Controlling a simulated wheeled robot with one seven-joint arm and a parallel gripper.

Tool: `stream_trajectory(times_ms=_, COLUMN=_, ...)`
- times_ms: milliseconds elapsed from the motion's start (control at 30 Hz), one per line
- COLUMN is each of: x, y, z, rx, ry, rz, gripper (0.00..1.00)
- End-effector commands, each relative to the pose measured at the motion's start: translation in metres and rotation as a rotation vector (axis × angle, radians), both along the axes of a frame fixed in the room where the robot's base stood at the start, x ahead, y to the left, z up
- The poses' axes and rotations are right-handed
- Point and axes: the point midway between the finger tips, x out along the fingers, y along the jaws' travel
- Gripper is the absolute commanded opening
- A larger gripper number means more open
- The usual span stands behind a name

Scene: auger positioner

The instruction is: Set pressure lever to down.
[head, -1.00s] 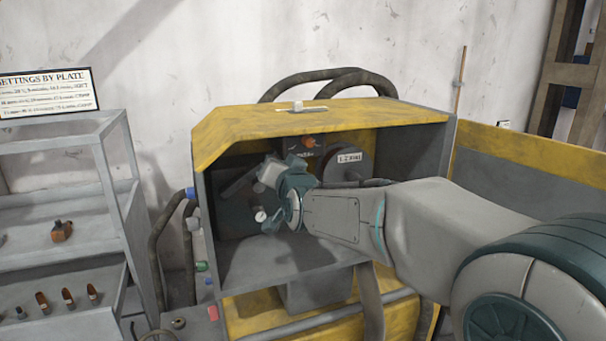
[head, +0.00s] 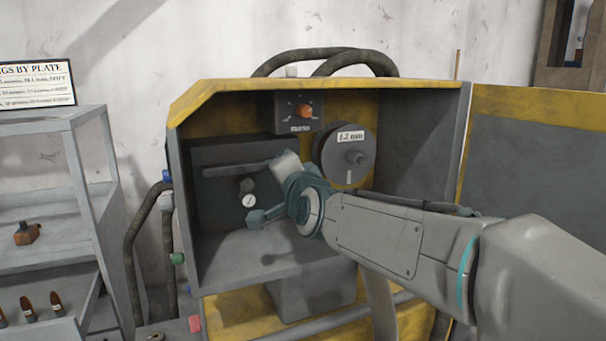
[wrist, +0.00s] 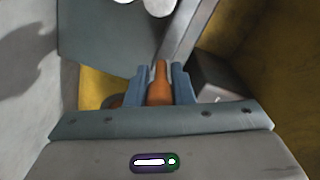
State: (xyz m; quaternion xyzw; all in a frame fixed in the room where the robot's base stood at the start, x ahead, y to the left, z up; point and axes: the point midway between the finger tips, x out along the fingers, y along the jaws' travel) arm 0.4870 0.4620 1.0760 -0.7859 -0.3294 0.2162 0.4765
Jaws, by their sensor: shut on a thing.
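The pressure lever (head: 232,168) is a dark grey bar on a dark panel (head: 215,215) inside the open cabinet. In the head view it lies nearly level, its right end slightly raised, above a small round gauge (head: 249,201). In the wrist view, my gripper's blue fingers (wrist: 160,75) are shut on an orange grip (wrist: 158,95). The grey lever bar (wrist: 187,38) runs up and right from this grip. In the head view, my gripper (head: 285,164) is at the lever's right end; its fingertips and the orange grip are hidden there.
Right of my gripper is a spool (head: 347,150) labelled 1.2 mm. Above is an orange knob (head: 304,111) on a small box. The cabinet's side walls and floor (head: 235,272) enclose the arm's end. A shelf (head: 75,240) with small parts stands at left.

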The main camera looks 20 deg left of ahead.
Motion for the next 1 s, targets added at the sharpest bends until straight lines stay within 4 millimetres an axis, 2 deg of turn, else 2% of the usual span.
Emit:
stream_trajectory(times_ms=500, x=-0.0049, y=0.0053, z=-0.0046, rx=0.008, ry=0.017, rz=0.011, gripper=0.0)
stream_trajectory(times_ms=533, x=-0.0048, y=0.0052, z=-0.0046, rx=0.008, ry=0.017, rz=0.011, gripper=0.29)
stream_trajectory(times_ms=600, x=-0.0043, y=0.0049, z=-0.0044, rx=0.008, ry=0.016, rz=0.01, gripper=0.43)
stream_trajectory(times_ms=1000, x=-0.0076, y=-0.0007, z=-0.0025, rx=0.011, ry=0.011, rz=0.008, gripper=0.43)
